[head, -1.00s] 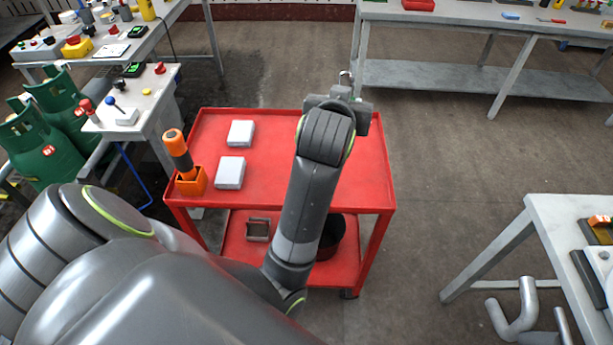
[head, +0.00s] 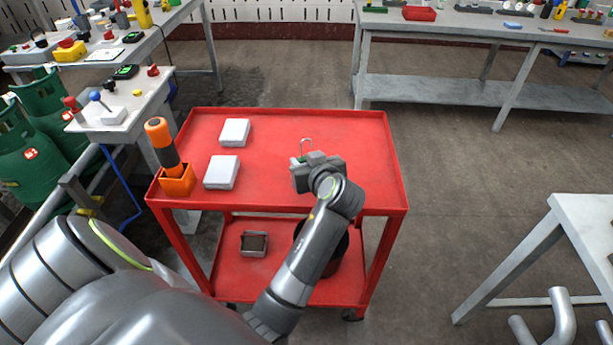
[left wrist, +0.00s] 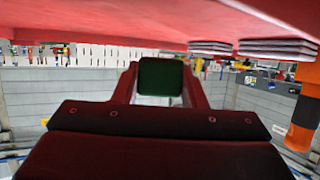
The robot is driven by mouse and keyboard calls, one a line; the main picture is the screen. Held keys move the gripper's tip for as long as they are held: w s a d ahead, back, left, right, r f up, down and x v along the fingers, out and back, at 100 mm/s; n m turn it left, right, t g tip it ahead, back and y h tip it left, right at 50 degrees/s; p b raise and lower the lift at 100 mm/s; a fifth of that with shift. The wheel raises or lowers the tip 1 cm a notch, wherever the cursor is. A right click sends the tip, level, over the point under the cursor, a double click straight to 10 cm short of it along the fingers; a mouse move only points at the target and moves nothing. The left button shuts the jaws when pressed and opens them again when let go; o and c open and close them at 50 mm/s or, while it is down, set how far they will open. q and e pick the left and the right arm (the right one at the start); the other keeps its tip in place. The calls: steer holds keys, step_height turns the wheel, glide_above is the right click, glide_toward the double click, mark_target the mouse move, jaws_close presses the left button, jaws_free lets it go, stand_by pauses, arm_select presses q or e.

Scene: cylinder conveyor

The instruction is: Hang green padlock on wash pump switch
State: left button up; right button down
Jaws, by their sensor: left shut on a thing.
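My left gripper (head: 302,163) is shut on the green padlock (left wrist: 160,77), above the right half of the red cart's top. In the head view only a sliver of green and the thin metal shackle show, the shackle pointing up past the fingers. In the left wrist view the padlock's dark green body sits between the two fingers. A small panel (head: 118,118) at the left carries a red-topped lever (head: 72,103), a blue-topped lever (head: 96,96) and a red knob (head: 153,71). I cannot tell which control is the wash pump switch. My right gripper is not in view.
The red cart (head: 270,120) holds two white boxes (head: 234,132) and an orange holder (head: 177,182) with an orange-black tool. Green gas cylinders (head: 30,150) stand at the left. A grey bench (head: 460,25) stands at the back right. Open floor lies right of the cart.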

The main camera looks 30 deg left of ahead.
arm_select(q)
steer(key=shift+f, duration=1.95)
steer(key=shift+f+b, duration=0.15)
steer(key=shift+b, duration=0.15)
steer(key=o, duration=1)
